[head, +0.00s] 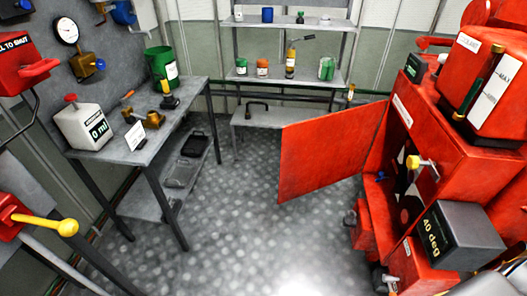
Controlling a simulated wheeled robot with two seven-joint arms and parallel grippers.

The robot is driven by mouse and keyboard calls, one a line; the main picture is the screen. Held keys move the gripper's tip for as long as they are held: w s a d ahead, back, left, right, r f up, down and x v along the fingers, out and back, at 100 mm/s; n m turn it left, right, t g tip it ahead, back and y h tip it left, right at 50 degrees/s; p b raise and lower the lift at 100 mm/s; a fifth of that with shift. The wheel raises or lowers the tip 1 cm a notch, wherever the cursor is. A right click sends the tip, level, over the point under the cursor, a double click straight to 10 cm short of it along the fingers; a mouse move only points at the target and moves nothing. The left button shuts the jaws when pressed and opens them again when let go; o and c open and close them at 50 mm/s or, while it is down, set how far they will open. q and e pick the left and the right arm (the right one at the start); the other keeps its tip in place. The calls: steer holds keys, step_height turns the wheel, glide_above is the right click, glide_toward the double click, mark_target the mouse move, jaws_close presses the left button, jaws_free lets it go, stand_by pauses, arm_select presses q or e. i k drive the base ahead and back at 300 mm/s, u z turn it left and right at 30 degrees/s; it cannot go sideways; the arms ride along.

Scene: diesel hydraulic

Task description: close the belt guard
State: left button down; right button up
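The belt guard (328,158) appears to be the large flat red panel in the middle of the head view. It stands open, swung out to the left from the red machine (458,140), with its right edge at the machine. Dark and white parts (402,185) show in the opening to the right of the panel. The far side of the panel is hidden. Neither of my grippers shows in the head view.
A yellow-handled valve (425,165) and a dark "40 deg" box (452,235) stick out at the machine's front. A grey workbench (150,150) stands at the left, shelves (285,80) at the back. The patterned floor (250,220) between is clear.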

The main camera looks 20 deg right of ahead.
mark_target(316, 154)
steer(key=z, duration=0.55)
steer(key=i, duration=1.25)
steer(key=z, duration=0.8)
